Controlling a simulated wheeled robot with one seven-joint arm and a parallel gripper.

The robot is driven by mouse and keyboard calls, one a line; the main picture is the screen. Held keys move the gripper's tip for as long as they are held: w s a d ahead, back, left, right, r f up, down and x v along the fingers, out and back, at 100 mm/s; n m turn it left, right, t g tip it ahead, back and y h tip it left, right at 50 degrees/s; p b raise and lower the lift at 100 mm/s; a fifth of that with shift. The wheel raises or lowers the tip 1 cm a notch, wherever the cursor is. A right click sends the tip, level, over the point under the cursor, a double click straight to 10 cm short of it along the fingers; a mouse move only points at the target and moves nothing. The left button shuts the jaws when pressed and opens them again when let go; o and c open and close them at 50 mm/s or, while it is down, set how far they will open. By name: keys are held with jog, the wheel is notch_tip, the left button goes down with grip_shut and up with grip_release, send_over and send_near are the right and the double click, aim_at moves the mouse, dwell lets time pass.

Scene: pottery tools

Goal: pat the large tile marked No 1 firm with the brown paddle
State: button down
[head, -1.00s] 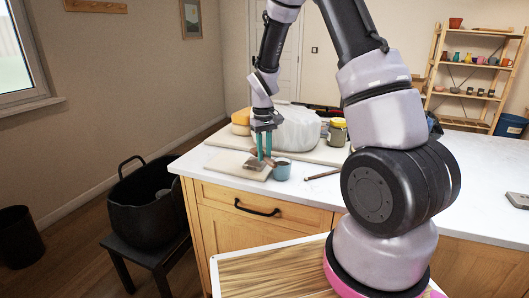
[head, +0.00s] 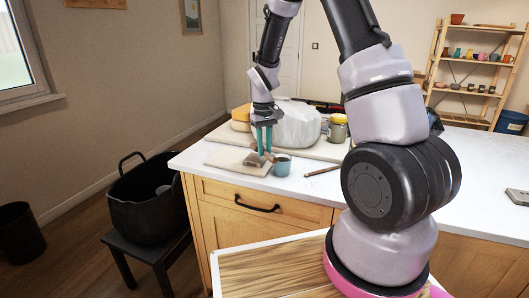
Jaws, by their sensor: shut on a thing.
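My gripper (head: 264,150), with teal fingers, points down over the front left of the counter. It is shut on the brown paddle (head: 253,160), gripped by its handle. The paddle's head is low over the flat pale slab (head: 222,161) near the counter's front edge. I cannot tell whether the paddle touches what is under it. No tile marked No 1 can be made out; the paddle and fingers cover part of the slab, and any marking is too small to read.
A blue-grey cup (head: 282,166) stands close right of the paddle. A large pale wrapped block (head: 298,127) and a jar (head: 338,130) stand behind on a board. A thin tool (head: 322,170) lies to the right. The counter's front edge is near.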

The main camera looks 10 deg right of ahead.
aim_at(265, 150)
jog(key=shift+s+d+f, duration=0.1)
jog(key=shift+s, duration=0.15)
jog(key=shift+f, duration=1.75)
jog(key=shift+r, duration=1.85)
jog(key=shift+r, duration=0.1)
